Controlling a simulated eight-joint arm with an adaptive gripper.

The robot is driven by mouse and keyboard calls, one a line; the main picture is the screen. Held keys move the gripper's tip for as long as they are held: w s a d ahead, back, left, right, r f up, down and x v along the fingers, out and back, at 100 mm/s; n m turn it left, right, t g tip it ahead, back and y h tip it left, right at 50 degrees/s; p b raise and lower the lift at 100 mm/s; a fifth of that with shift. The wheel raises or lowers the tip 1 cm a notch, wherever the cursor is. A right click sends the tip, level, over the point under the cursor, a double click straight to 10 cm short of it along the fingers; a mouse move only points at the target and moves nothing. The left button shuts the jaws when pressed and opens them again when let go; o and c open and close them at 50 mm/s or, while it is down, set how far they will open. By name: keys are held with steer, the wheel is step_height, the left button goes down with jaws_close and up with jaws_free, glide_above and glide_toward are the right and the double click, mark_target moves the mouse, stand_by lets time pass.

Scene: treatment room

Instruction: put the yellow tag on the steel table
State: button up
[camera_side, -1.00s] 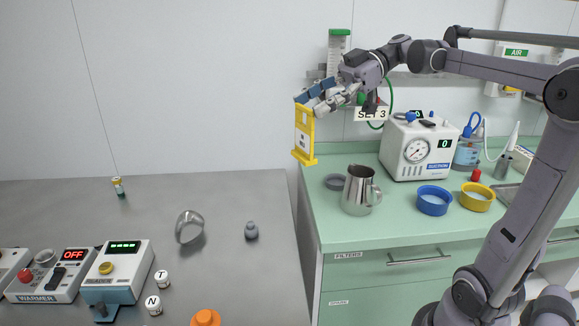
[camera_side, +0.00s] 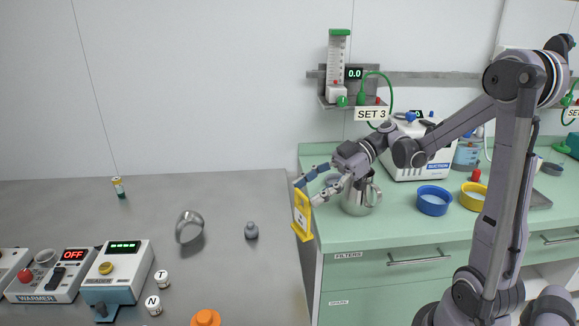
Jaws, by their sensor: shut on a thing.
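The yellow tag (camera_side: 302,217) is a flat, upright yellow piece with a white label. My gripper (camera_side: 304,192) is shut on its top part, with the blue and grey fingers on it. The tag hangs at the right edge of the steel table (camera_side: 235,285), in front of the gap beside the green cabinet. I cannot tell whether its lower end touches the table.
On the steel table are a metal ring (camera_side: 189,227), a small grey weight (camera_side: 251,231), an orange knob-like piece (camera_side: 206,318) and a warmer (camera_side: 48,277). A steel jug (camera_side: 358,200) stands on the green counter (camera_side: 400,227) behind my gripper.

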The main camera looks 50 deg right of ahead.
steer(key=shift+a+f, duration=0.15)
steer(key=shift+f, duration=0.15)
steer(key=w+a+f, duration=0.4)
steer(key=a+f, duration=0.6)
steer(key=f, duration=0.1)
steer(key=shift+w+a, duration=0.15)
steer(key=shift+a, duration=0.15)
steer(key=o, duration=1.1)
steer(key=shift+r, duration=0.1)
